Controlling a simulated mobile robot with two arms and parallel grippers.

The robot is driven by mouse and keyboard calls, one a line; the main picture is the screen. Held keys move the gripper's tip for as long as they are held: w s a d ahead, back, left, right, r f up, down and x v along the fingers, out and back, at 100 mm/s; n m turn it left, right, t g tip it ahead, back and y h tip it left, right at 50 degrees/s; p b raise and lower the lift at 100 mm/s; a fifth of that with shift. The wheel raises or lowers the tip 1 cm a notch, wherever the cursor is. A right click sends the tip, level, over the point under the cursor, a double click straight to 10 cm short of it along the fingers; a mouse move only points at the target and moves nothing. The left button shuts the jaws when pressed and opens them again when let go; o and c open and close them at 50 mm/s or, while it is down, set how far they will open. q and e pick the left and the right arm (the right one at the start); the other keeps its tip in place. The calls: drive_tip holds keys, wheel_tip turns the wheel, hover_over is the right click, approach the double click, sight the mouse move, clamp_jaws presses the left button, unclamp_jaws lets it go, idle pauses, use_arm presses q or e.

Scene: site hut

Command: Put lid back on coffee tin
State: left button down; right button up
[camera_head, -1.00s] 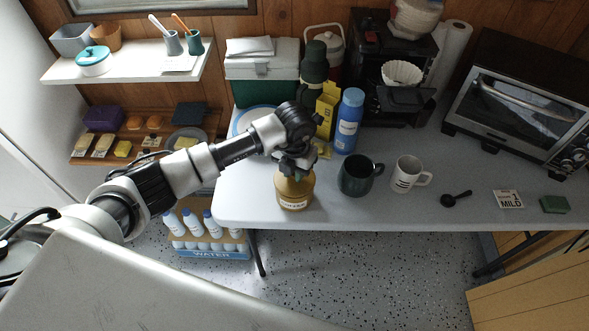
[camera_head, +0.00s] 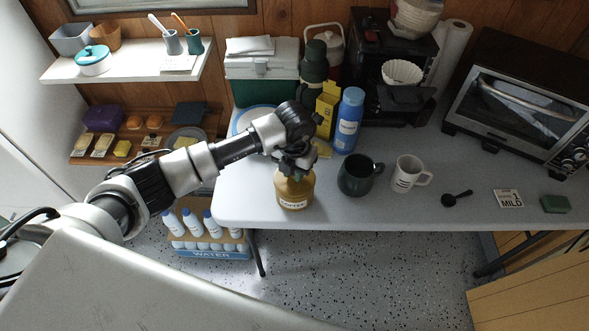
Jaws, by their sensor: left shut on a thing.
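The coffee tin (camera_head: 294,193) is tan with a white label and stands upright near the front left of the grey table (camera_head: 440,215). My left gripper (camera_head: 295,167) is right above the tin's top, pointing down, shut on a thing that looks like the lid. The gripper and wrist hide most of the lid and the tin's rim, so I cannot tell whether the lid is seated. My right gripper is not in view.
A dark green mug (camera_head: 360,176), a white mug (camera_head: 408,174) and a blue bottle (camera_head: 348,120) stand to the right of the tin. A black scoop (camera_head: 456,198) lies farther right. The table's front edge is close to the tin.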

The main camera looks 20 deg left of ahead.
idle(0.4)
use_arm(q)
drive_tip(key=shift+c, duration=2.3)
unclamp_jaws()
drive_tip(key=shift+r+p, duration=2.35)
drive_tip(key=shift+r, duration=1.05)
drive_tip(key=shift+c, duration=0.3)
clamp_jaws()
drive_tip(key=shift+f, duration=0.15)
